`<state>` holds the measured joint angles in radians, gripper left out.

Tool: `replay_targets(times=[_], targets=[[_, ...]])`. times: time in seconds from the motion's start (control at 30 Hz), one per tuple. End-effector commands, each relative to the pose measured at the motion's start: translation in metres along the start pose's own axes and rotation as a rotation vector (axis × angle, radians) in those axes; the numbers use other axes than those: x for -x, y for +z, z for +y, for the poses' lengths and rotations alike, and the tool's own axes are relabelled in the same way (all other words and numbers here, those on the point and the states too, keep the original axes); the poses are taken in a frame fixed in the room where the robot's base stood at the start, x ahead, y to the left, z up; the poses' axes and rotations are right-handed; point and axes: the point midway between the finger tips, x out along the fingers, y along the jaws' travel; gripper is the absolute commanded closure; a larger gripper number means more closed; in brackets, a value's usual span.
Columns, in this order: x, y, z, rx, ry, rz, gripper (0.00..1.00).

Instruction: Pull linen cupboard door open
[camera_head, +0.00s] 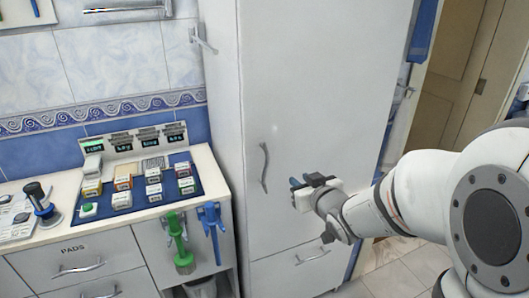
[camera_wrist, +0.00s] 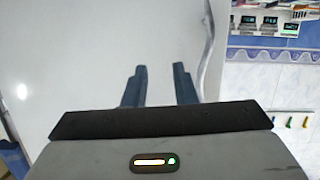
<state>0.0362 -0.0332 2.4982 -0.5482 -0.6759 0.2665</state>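The linen cupboard is tall and pale grey-white, and its door (camera_head: 310,110) stands shut in the head view. A curved metal handle (camera_head: 263,166) runs upright near the door's left edge. My gripper (camera_head: 301,182) is to the right of the handle, in front of the door and apart from the handle. In the wrist view the two blue fingers (camera_wrist: 160,85) are spread with nothing between them. The handle (camera_wrist: 212,50) shows there just right of the fingers, beyond the right fingertip. The door's surface (camera_wrist: 90,50) fills the left of that view.
A lower drawer with a bar handle (camera_head: 312,257) is below the door. A counter (camera_head: 100,215) with boxes on a blue mat stands to the left. Green (camera_head: 180,245) and blue (camera_head: 213,225) tools hang at its side. Tiled floor (camera_head: 395,270) lies to the right.

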Motion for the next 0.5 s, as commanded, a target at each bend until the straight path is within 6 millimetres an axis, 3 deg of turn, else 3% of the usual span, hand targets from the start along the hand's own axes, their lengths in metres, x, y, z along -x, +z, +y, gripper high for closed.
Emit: replay_targets(times=[0.2, 0.5], targets=[[-0.013, -0.008, -0.034, -0.024, -0.189, 0.209, 0.75], [-0.022, -0.019, -0.050, -0.041, -0.265, 0.288, 0.75]])
